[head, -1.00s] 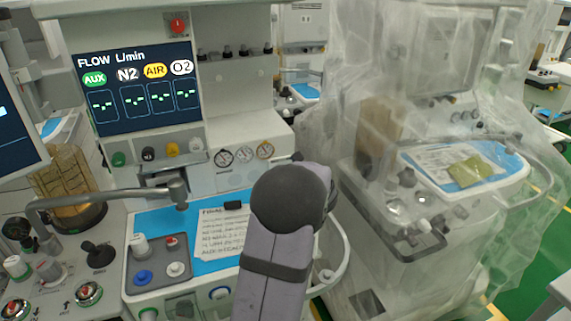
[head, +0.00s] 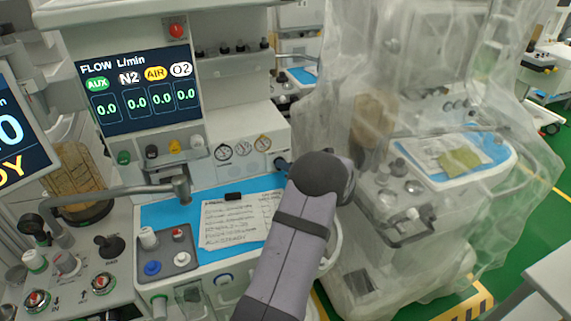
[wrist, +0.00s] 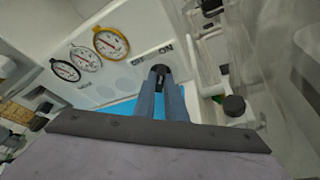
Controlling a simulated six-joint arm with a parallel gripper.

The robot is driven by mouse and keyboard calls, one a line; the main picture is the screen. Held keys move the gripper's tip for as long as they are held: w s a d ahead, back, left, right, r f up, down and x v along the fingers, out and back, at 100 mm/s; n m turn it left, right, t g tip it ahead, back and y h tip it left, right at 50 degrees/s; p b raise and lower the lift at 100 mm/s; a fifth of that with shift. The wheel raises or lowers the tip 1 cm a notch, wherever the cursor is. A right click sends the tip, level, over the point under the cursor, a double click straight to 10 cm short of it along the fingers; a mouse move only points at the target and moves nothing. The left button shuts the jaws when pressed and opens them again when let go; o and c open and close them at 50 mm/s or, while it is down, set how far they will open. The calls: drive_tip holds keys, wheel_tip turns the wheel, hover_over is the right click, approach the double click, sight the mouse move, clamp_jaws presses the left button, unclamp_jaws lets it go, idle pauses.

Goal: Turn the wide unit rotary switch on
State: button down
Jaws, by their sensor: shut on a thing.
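The wide unit (head: 240,135) is the uncovered machine at the left of the head view. Its black rotary switch knob (wrist: 160,71) shows in the wrist view, on the white panel just below a printed OFF and ON label. My gripper (wrist: 161,84) is shut on the knob, its two blue-grey fingers on either side. In the head view my gripper (head: 283,164) reaches the right end of the gauge panel, and my wrist hides most of the switch there. The knob's exact angle is hard to tell. The flow screen (head: 140,88) is lit and reads 0.0 in every column.
Three round gauges (head: 243,148) sit left of the switch. A blue worktop with a paper sheet (head: 232,220) lies below. A second machine under clear plastic (head: 430,150) stands close on the right. A monitor (head: 18,135) at the left edge is lit.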

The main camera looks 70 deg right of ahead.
idle(0.4)
drive_tip(key=c, duration=1.8)
unclamp_jaws()
drive_tip(key=shift+s, duration=0.1)
drive_tip(key=shift+b+v, duration=0.65)
drive_tip(key=shift+v, duration=2.95)
